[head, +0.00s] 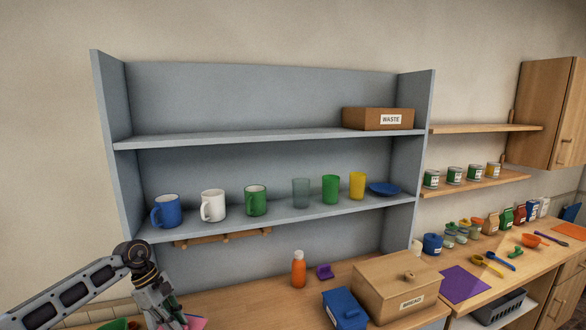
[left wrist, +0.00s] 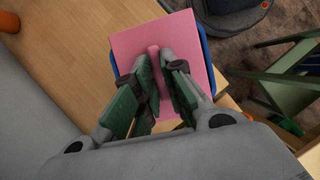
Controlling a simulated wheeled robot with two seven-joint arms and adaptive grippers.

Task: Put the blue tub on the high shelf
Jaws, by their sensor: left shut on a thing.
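My left gripper (head: 170,312) is low at the left edge of the counter, below the shelf unit. In the left wrist view it (left wrist: 160,58) is shut on the raised pink grip of a square pink lid (left wrist: 188,40). A blue rim (left wrist: 203,50) shows under the lid, so it looks like a blue tub with a pink lid; its body is mostly hidden. In the head view only a pink corner (head: 196,322) shows. The high shelf (head: 240,138) of the grey-blue unit is empty except at its right end. My right gripper is not in view.
A WASTE box (head: 378,119) fills the high shelf's right end. The lower shelf (head: 290,213) holds several mugs and cups and a blue bowl. A blue lidded box (head: 345,310), a BREAD box (head: 398,287) and an orange bottle (head: 298,269) stand on the counter.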

